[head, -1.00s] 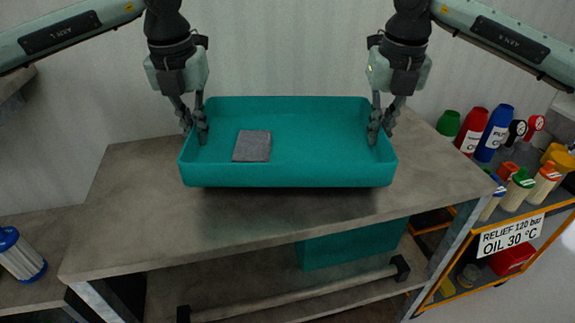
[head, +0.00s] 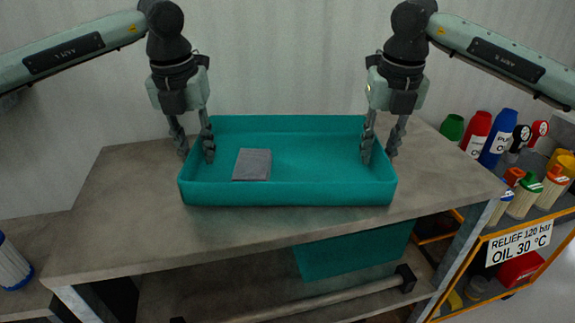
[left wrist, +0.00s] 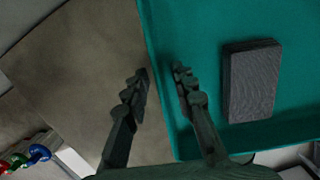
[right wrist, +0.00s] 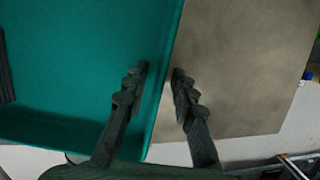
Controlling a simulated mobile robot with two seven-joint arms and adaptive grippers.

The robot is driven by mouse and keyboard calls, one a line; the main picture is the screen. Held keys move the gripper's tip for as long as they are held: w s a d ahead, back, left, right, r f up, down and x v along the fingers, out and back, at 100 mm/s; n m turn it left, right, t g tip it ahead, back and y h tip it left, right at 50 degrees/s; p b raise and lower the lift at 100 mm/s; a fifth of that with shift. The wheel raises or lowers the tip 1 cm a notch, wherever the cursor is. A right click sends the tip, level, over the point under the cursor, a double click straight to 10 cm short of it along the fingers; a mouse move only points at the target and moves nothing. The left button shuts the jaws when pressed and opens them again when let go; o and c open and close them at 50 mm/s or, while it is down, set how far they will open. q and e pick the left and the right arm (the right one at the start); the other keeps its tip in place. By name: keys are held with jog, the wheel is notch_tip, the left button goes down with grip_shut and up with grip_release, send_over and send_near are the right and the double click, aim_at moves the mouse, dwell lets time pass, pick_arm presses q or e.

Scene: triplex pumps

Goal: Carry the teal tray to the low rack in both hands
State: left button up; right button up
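The teal tray (head: 290,193) appears to rest level on the grey worktop (head: 140,215); its underside is hidden. A dark grey block (head: 252,165) lies in its left part and also shows in the left wrist view (left wrist: 250,80). My left gripper (head: 196,157) is at the tray's left wall, with one finger outside and one inside. The left wrist view shows its fingertips (left wrist: 160,78) apart. My right gripper (head: 378,158) straddles the right wall in the same way, with its fingertips (right wrist: 158,73) apart. Which surface is the low rack I cannot tell.
Another teal box (head: 352,250) sits below the worktop, above a bar (head: 310,303). An orange-framed cart (head: 470,262) with bottles and filters stands right, bearing a sign (head: 519,242). A blue-capped filter (head: 12,265) is at the left edge. The worktop left of the tray is clear.

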jog(key=shift+r, duration=0.2)
pick_arm(q)
notch_tip(320, 180, up, 12)
jog(key=s, duration=0.1)
jog(key=shift+s, duration=0.4)
pick_arm(e)
notch_tip(320, 180, up, 12)
jog(key=s, duration=0.1)
jog(key=shift+s+f, duration=0.25)
jog(key=shift+s, duration=0.15)
pick_arm(q)
jog(key=shift+f, duration=0.15)
